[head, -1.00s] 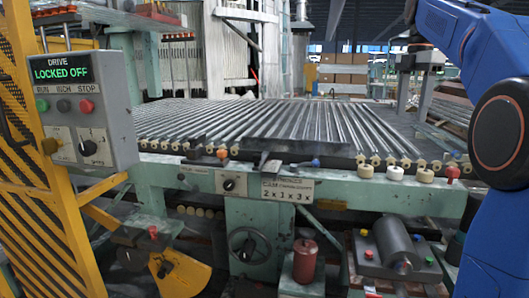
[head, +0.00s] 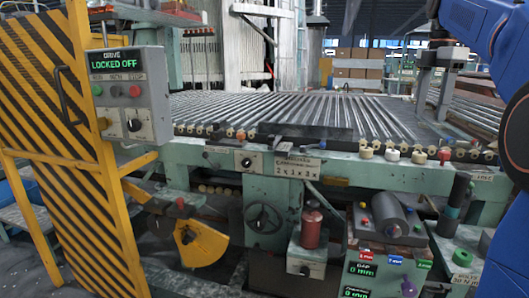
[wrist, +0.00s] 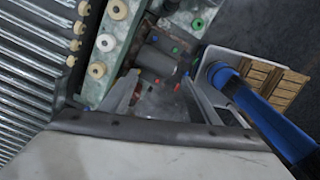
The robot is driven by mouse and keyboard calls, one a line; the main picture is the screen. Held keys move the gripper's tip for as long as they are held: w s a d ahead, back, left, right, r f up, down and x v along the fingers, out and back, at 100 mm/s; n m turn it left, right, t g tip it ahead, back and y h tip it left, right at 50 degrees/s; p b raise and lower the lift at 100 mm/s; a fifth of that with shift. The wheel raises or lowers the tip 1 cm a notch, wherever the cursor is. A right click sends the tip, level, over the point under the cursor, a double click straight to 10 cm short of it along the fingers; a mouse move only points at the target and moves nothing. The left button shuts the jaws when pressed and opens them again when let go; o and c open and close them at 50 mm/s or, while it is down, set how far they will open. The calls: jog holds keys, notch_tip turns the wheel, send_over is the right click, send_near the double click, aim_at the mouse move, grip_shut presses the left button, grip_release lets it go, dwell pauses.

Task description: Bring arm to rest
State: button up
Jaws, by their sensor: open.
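My gripper (wrist: 160,82) shows in the wrist view with its two grey fingers apart and nothing held between them. It hangs above the machine's front edge, with a grey cylinder (wrist: 158,60) on a small bench unit seen beyond the fingers. My blue arm (head: 510,60) rises along the right edge of the head view, bent at a large dark joint. A blue part of my own body also crosses the right of the wrist view.
The roller table (head: 300,110) fills the middle. A control box (head: 130,95) reading LOCKED OFF and a yellow striped gate (head: 70,130) stand left. A red canister (head: 311,230), the grey cylinder (head: 385,213) and display boxes (head: 370,270) are low in front.

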jog(key=s+a+f+m+t, duration=0.2)
jog(key=s+a+f+m, duration=0.75)
jog(key=s+f, duration=0.4)
jog(key=s+a+f+m+t, duration=0.1)
jog(key=s+f+m, duration=0.3)
jog(key=s+f, duration=0.4)
jog(key=s+a+f+m+t, duration=0.1)
jog(key=s+a+f+m, duration=0.3)
jog(key=s+f, duration=0.4)
notch_tip(320, 180, down, 7)
jog(key=shift+a+r+m+t, duration=0.2)
jog(key=shift+a+m+t, duration=0.2)
jog(key=shift+m, duration=0.25)
jog(key=shift+s, duration=0.1)
